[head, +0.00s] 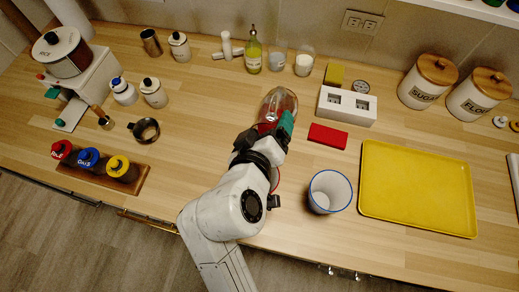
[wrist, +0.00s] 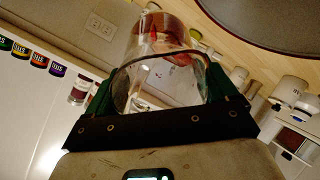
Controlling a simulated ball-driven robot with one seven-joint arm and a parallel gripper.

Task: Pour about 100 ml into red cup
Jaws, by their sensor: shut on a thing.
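My gripper (head: 276,128) is shut on a clear container with red in or on it (head: 279,101). It holds the container over the middle of the counter. In the wrist view the clear container (wrist: 150,75) sits between the green finger pads, with red at its far end. I cannot tell whether the red is liquid or part of the container. A white cup with a blue rim (head: 329,192) stands upright near the counter's front edge, right of my forearm and apart from the gripper. Its inside looks pale. I make out no cup that is clearly red.
A yellow tray (head: 418,188) lies right of the cup. A red block (head: 327,136) and a white holder (head: 347,106) are right of the gripper. A rack of jars (head: 102,168) is at front left. Bottles and small cups line the back.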

